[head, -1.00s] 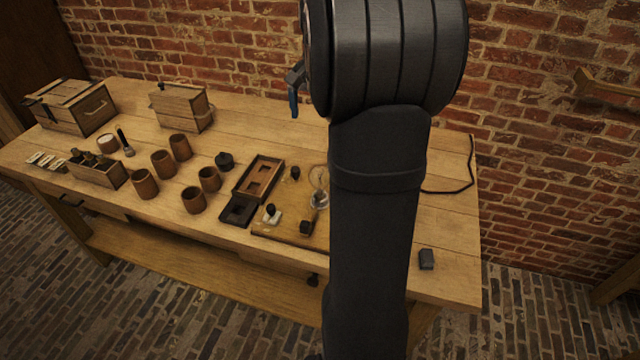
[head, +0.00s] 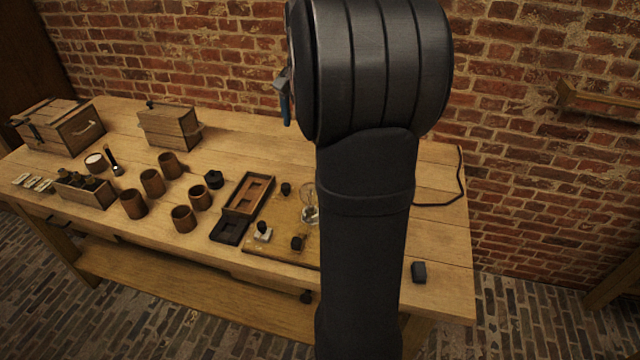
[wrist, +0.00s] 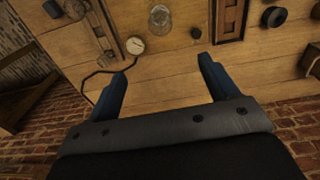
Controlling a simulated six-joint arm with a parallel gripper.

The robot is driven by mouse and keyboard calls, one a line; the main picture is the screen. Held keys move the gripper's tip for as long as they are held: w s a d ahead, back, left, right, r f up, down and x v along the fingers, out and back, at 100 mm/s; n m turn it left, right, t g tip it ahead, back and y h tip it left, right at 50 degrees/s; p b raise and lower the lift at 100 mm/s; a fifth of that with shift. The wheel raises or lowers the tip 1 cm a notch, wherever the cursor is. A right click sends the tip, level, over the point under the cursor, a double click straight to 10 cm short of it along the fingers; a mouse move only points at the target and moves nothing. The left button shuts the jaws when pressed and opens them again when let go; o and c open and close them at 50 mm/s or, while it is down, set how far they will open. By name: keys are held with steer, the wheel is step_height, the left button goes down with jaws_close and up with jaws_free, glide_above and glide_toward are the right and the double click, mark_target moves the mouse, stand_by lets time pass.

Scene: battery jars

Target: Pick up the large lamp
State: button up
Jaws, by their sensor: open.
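The large lamp looks to be the clear round glass bulb (head: 309,203) on the wooden board (head: 282,240), partly behind my arm in the head view. In the wrist view the glass bulb (wrist: 160,19) is near the top edge, beyond my fingertips. My gripper (wrist: 162,70) is open and empty, with its two blue fingers apart. The bulb lies ahead of the gap between them, not touching either. In the head view only a bit of blue finger (head: 285,107) shows beside my wrist, high over the bench; the rest is hidden.
A round dial gauge (wrist: 135,45) and a black cable (wrist: 97,75) lie near the bulb. A wooden tray (head: 248,194), several brown jars (head: 152,182) and two wooden boxes (head: 168,126) stand to the left. A small black block (head: 418,271) sits on the clear right end.

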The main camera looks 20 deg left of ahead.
steer(key=f+n, duration=0.6)
steer(key=f+n+t, duration=0.1)
steer(key=f+n, duration=0.6)
steer(key=s+f+n+t, duration=0.1)
steer(key=f+n, duration=0.5)
steer(key=n, duration=0.1)
steer(key=shift+a+f, duration=0.3)
steer(key=shift+f, duration=0.05)
steer(key=shift+w+d+f, duration=0.1)
steer(key=shift+w+f, duration=0.15)
steer(key=shift+f, duration=0.6)
steer(key=shift+w+a+f, duration=0.1)
steer(key=shift+w+f, duration=0.1)
steer(key=shift+f, duration=0.7)
steer(key=shift+w+d+f, duration=0.1)
steer(key=shift+w+f, duration=0.15)
steer(key=shift+f, duration=0.6)
steer(key=c, duration=1.2)
steer(key=shift+r, duration=0.15)
